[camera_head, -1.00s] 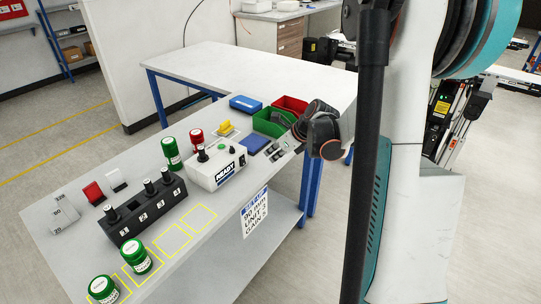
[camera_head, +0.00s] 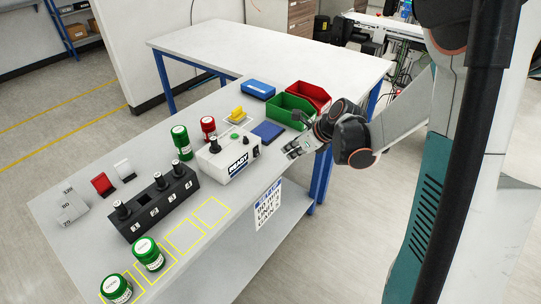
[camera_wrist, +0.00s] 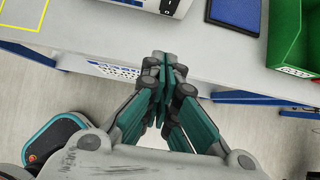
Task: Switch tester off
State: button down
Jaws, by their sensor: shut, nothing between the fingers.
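The tester (camera_head: 228,160) is a white box on the table with a "READY" label on its front. A black knob or plug (camera_head: 214,146) and a small green button (camera_head: 235,136) are on its top, and a small dark part (camera_head: 256,151) is at its right end. In the wrist view only the tester's lower edge (camera_wrist: 160,5) shows at the top. My gripper (camera_head: 291,152) is to the right of the tester, by the table's front edge, apart from it. In the wrist view my gripper (camera_wrist: 163,62) has its fingers together and empty.
A blue pad (camera_head: 267,131), a green bin (camera_head: 290,110) and a red bin (camera_head: 309,95) lie near my gripper. A black numbered rack (camera_head: 153,205) stands left of the tester. Green-lidded jars (camera_head: 148,253) stand at the front left. The far table (camera_head: 270,55) is mostly clear.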

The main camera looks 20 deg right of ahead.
aim_at(257, 152)
jog(key=b+x, duration=0.3)
jog(key=x, duration=0.7)
jog(key=shift+w+a+f, duration=0.15)
jog(key=shift+f, duration=0.15)
jog(key=shift+w+a+b, duration=0.4)
jog(key=shift+w+a, duration=0.3)
jog(key=shift+w, duration=0.25)
jog(key=shift+w+a+r, duration=0.1)
jog(key=shift+w+a, duration=0.25)
jog(key=shift+w, duration=0.15)
jog(key=shift+w+a+f+b, duration=0.2)
jog(key=shift+w+f+b, duration=0.05)
jog(key=shift+b, duration=0.2)
jog(key=shift+r, duration=0.2)
